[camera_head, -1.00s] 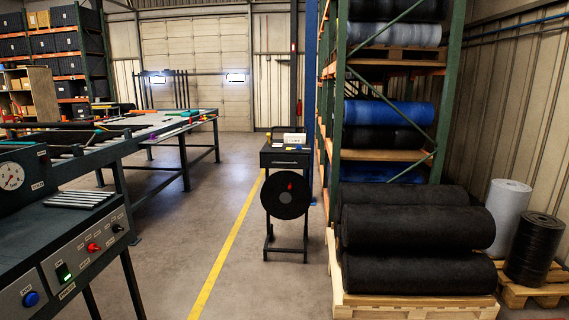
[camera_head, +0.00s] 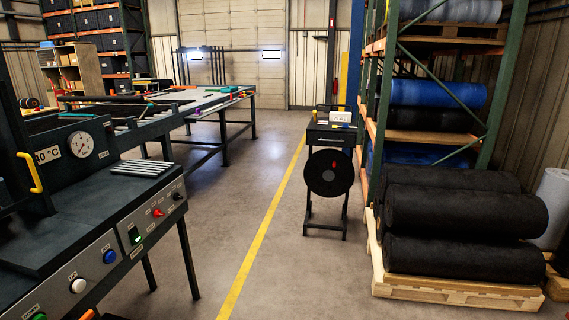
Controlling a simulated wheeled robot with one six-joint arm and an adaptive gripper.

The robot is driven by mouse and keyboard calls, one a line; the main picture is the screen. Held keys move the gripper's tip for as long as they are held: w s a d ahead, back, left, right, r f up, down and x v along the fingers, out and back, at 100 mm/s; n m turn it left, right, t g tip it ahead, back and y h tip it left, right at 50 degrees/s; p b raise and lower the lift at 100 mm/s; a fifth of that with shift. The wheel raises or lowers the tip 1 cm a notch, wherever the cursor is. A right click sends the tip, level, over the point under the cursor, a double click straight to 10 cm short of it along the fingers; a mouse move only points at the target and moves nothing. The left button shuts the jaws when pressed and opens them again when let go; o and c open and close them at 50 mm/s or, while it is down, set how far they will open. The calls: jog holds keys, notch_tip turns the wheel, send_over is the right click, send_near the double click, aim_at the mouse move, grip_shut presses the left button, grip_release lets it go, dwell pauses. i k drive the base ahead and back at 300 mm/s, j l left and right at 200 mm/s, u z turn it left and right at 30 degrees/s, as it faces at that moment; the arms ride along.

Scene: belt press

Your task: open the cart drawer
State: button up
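A small dark cart (camera_head: 330,135) stands on the floor in the middle distance, right of the yellow line and left of the rack. Its drawer front shows just under the top as a thin dark band, and it looks closed. A black round disc (camera_head: 329,173) with a red spot hangs at the cart's front, below the drawer. A white box-like thing and small yellow items lie on the cart's top. My gripper is not in view.
A press with a control panel (camera_head: 133,235) fills the left front, with a long work table (camera_head: 222,105) behind it. A pallet (camera_head: 455,291) of black rolls and a green rack (camera_head: 384,100) stand on the right. The floor (camera_head: 285,270) between is clear.

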aim_at(314, 137)
jog(key=i, duration=3.4)
jog(key=i+j+z, duration=0.2)
jog(key=i, duration=0.35)
jog(key=i+z, duration=0.2)
jog(key=i, duration=0.35)
jog(key=j, duration=0.05)
